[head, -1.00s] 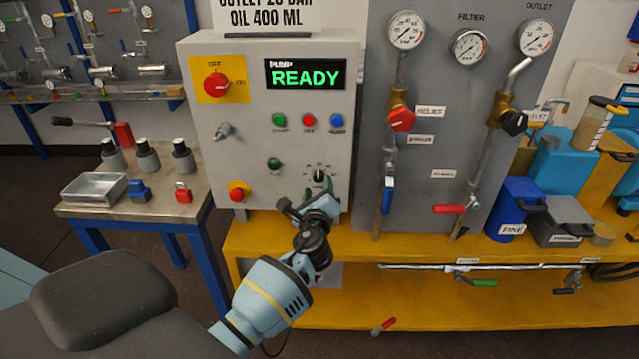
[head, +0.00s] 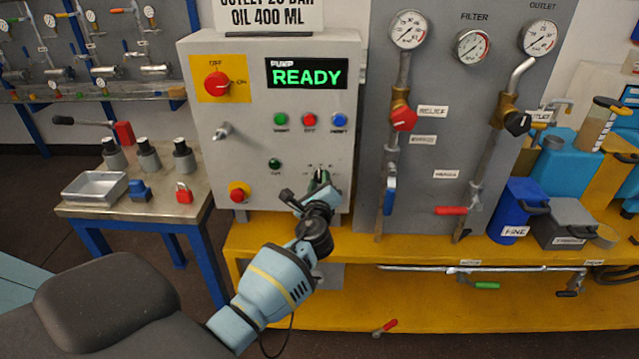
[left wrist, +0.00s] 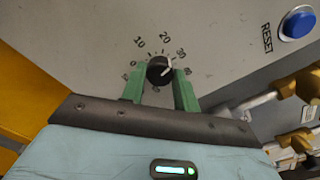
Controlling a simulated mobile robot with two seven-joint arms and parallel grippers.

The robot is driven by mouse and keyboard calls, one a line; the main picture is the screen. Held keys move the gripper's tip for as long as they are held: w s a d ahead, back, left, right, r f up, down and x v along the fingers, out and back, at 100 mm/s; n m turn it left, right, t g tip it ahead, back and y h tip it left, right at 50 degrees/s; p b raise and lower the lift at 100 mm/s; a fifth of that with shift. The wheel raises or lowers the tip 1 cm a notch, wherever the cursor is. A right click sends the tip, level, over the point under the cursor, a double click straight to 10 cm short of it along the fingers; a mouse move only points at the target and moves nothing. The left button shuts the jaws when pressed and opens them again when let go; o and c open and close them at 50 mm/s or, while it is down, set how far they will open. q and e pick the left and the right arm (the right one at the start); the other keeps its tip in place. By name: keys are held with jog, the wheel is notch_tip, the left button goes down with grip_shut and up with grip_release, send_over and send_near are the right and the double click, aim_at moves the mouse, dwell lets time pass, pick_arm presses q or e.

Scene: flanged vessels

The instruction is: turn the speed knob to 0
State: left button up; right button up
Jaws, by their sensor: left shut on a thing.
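The speed knob (left wrist: 160,70) is a small black dial on the grey panel, with a white pointer and a printed scale around it. The pointer aims up and right, close to the 30 mark in the left wrist view. The left gripper (left wrist: 160,86) has its two green fingers on either side of the knob and is shut on it. In the head view the left gripper (head: 319,184) is at the lower right of the control box and hides most of the knob. My right gripper is not in view.
The control box (head: 240,130) carries a READY display (head: 306,73), a red rotary switch (head: 217,85), several push buttons and a red emergency button (head: 239,191). The blue reset button (left wrist: 298,23) lies to the right of the knob. A gauge panel (head: 440,150) stands on the right.

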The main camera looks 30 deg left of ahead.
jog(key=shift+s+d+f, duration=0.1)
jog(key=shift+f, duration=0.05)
pick_arm(q)
jog(key=shift+f+n+b, duration=0.15)
jog(key=shift+n+b, duration=0.25)
jog(key=shift+n, duration=0.6)
jog(key=n+b, duration=0.1)
jog(key=n, duration=0.1)
jog(key=shift+n, duration=0.3)
jog(key=n+b, duration=0.1)
jog(key=n, duration=0.3)
jog(key=shift+n+b, duration=0.3)
jog(key=shift+b, duration=0.1)
jog(key=n+b, duration=0.1)
jog(key=n, duration=0.3)
jog(key=n+b, duration=0.1)
jog(key=n, duration=0.4)
jog(key=shift+b, duration=0.4)
jog(key=n, duration=0.3)
jog(key=shift+d, duration=0.1)
jog(key=shift+n+b, duration=0.3)
jog(key=shift+n, duration=1.5)
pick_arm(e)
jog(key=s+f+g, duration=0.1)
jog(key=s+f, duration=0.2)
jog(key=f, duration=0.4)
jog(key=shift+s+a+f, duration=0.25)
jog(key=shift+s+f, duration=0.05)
